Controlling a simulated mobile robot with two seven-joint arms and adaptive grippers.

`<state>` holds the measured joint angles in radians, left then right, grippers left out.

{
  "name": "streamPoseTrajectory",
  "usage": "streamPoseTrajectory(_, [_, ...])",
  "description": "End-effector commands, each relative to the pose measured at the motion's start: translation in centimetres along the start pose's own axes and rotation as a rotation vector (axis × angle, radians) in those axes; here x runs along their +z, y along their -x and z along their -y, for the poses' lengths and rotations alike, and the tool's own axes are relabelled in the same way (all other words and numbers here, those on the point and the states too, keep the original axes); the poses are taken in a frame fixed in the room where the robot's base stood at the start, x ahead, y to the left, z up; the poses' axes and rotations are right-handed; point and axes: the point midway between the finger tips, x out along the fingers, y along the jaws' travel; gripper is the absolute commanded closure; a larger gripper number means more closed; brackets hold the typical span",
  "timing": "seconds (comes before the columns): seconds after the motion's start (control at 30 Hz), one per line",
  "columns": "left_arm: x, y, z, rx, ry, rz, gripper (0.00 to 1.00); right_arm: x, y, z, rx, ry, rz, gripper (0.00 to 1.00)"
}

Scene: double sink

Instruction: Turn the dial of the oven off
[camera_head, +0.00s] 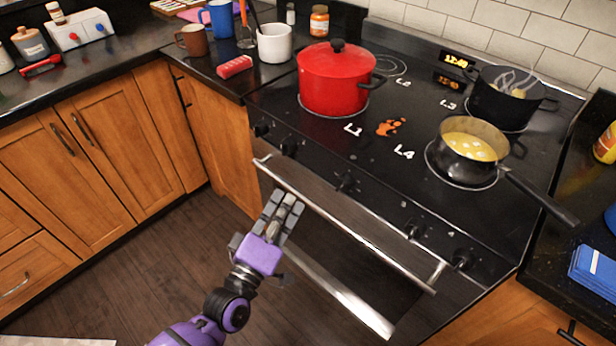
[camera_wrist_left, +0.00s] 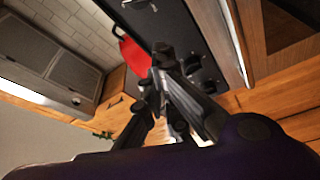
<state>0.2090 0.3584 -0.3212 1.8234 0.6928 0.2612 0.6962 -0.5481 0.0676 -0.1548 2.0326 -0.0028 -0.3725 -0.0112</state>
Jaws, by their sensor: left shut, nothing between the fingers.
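The oven (camera_head: 330,215) is built under a black stovetop. Its front panel carries several black dials, among them a far-left dial (camera_head: 261,129), a second dial (camera_head: 289,146), a middle dial (camera_head: 346,182) and a far-right dial (camera_head: 462,259). Which dial is the oven's, and whether it is on, I cannot tell. My left gripper (camera_head: 284,203) is shut and empty, in front of the oven's left part. Its fingers point up toward the panel and appear apart from the dials. In the left wrist view, the fingers (camera_wrist_left: 170,75) show near a dial (camera_wrist_left: 192,64). My right gripper is not in view.
A silver door handle (camera_head: 340,222) sticks out below the dials. A red pot (camera_head: 333,80), a black pot (camera_head: 500,100) and a saucepan (camera_head: 470,150) stand on the stovetop. Floor in front of the cabinets is free.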

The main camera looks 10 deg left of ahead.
Motion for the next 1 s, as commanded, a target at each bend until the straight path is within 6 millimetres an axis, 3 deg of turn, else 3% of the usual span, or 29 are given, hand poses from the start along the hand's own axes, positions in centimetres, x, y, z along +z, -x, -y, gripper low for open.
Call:
streamPoseTrajectory(0.23, [-0.2,-2.0,-0.2,0.005,-0.036,-0.006,1.00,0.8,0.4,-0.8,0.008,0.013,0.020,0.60])
streamPoseTrajectory(0.63, [-0.2,-10.4,-0.2,0.004,-0.034,-0.005,1.00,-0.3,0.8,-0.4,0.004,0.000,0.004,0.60])
streamPoseTrajectory(0.8, [2.3,-9.2,0.1,-0.001,-0.030,-0.004,1.00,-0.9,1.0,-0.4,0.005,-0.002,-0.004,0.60])
streamPoseTrajectory(1.0, [3.6,-8.8,0.1,0.000,-0.031,-0.004,1.00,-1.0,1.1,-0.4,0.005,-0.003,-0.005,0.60])
